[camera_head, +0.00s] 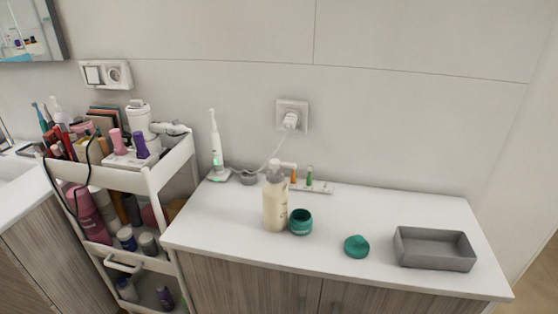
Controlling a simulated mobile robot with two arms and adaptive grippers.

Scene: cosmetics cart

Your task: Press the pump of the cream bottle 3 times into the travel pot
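The cream bottle (275,203) stands upright on the white counter, a cream-coloured body with a pale pump head (273,169) on top. The travel pot (300,222) is a small green open jar just right of the bottle's base, close beside it; I cannot tell if they touch. A green lid (357,246) lies on the counter to the right of the pot. Neither of my grippers shows in the head view.
A grey open tray (434,262) sits at the counter's (380,208) right end. An electric toothbrush (215,150) stands at the back left, its cable running to a wall socket (292,114). A crowded white cart (150,180) stands left of the counter.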

